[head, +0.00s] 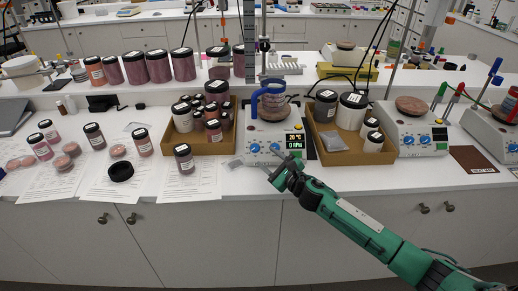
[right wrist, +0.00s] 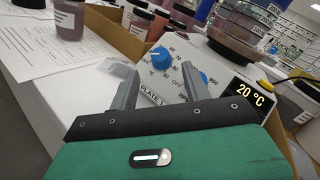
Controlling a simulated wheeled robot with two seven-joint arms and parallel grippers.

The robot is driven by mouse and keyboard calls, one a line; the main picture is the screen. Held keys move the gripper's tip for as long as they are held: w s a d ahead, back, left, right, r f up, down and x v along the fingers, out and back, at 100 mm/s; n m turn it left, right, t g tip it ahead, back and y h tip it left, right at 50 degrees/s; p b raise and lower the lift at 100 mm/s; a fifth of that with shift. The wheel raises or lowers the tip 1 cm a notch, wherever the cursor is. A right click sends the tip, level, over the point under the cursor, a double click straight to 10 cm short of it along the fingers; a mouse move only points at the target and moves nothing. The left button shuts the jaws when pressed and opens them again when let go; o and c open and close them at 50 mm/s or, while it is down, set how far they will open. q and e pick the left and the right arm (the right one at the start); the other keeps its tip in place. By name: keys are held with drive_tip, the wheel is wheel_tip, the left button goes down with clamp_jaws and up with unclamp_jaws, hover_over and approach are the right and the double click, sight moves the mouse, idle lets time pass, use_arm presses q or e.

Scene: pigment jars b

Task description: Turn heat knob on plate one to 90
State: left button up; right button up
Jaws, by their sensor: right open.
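Plate one (head: 270,132) is a white hot plate between two cardboard trays, with a glass vessel in a blue holder on top. Its display (head: 294,140) reads 20 °C and 0 RPM. The blue heat knob (head: 255,147) is the left of two front knobs. In the right wrist view the heat knob (right wrist: 158,57) has a scale in °C with an OFF mark. The blue RPM knob (right wrist: 203,77) sits to its right. My right gripper (head: 273,168) is open and empty just in front of the panel; its fingers (right wrist: 157,88) are apart, short of the heat knob. My left gripper is out of view.
A cardboard tray of jars (head: 198,143) stands left of plate one, and another tray (head: 345,150) stands to its right. More hot plates (head: 418,136) stand further right. A labelled jar (head: 184,160) stands near the front edge at left.

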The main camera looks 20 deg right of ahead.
sight(256, 149)
drive_tip(key=p+x, duration=0.1)
drive_tip(key=x, duration=0.5)
drive_tip(key=shift+s, duration=0.1)
drive_tip(key=c, duration=1)
